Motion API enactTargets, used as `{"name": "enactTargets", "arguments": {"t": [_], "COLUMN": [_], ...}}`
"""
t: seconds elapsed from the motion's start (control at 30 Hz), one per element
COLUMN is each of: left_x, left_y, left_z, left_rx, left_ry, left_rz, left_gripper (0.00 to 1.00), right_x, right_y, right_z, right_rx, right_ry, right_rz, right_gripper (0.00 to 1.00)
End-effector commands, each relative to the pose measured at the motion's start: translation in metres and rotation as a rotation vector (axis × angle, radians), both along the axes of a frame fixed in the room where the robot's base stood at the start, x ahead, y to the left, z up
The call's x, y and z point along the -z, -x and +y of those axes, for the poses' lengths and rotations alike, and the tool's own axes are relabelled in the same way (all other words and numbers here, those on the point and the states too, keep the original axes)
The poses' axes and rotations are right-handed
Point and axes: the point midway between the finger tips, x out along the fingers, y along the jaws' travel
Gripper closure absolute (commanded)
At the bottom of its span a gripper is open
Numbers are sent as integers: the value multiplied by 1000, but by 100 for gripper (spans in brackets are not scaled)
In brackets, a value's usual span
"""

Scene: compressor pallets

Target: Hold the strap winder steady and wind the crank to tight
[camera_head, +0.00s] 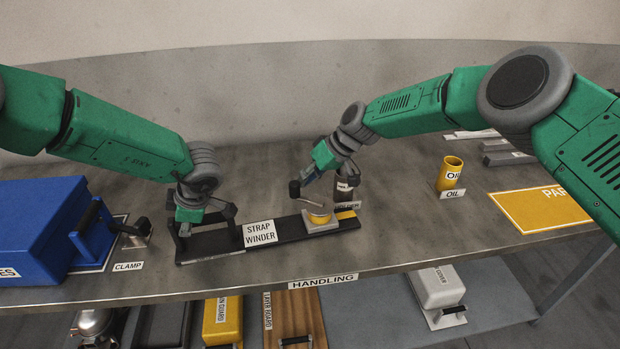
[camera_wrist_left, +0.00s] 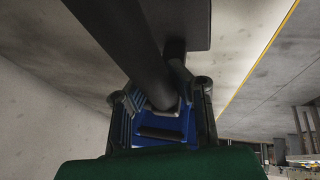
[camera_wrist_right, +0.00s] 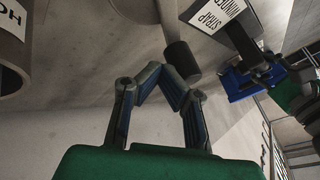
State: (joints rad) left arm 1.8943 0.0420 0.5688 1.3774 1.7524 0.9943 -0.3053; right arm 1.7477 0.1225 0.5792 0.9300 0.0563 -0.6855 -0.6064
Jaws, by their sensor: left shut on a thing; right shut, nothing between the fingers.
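The strap winder (camera_head: 285,231) is a long dark base on the bench with a white label. The crank's dark knob (camera_head: 294,189) stands up beside the drum. My left gripper (camera_head: 203,212) is shut on the dark handle (camera_head: 180,243) at the winder's left end; in the left wrist view the dark bar (camera_wrist_left: 125,45) runs between the fingers. My right gripper (camera_head: 310,176) is shut and empty above the drum, close to the knob. In the right wrist view the knob (camera_wrist_right: 182,60) shows just past the fingertips.
A dark cylindrical holder (camera_head: 345,190) stands right behind the winder, close to my right gripper. A blue case (camera_head: 40,228) and a clamp (camera_head: 137,232) are at left. A yellow oil cup (camera_head: 450,174) and a yellow parts mat (camera_head: 540,210) are at right.

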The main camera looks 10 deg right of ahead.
Motion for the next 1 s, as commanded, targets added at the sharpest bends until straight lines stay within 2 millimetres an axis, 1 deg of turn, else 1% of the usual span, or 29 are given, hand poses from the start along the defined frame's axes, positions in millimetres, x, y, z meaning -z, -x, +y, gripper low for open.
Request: {"name": "enactTargets", "arguments": {"t": [0.03, 0.27, 0.63, 0.7, 0.83, 1.0], "left_x": [-2, -2, -2, -2, -2, -2], "left_y": [-1, -1, -1, -1, -1, -1], "left_z": [-5, -6, -6, -6, -6, -5], "left_rx": [10, 11, 10, 10, 9, 5], "left_ry": [7, 8, 10, 10, 10, 8], "left_rz": [-3, -3, -4, -4, -4, -5], "left_gripper": [100, 100, 100, 100, 100, 100], "right_x": [0, 0, 1, 0, 0, 0], "right_y": [4, 12, 31, 35, 43, 52], "right_z": [7, 19, 32, 33, 35, 35], "right_rx": [-4, -25, -366, -408, -435, -547], "right_ry": [-4, -5, -7, -8, -8, -7], "right_rz": [3, 3, 5, 5, 6, 5], "right_gripper": [100, 100, 100, 100, 100, 100]}}
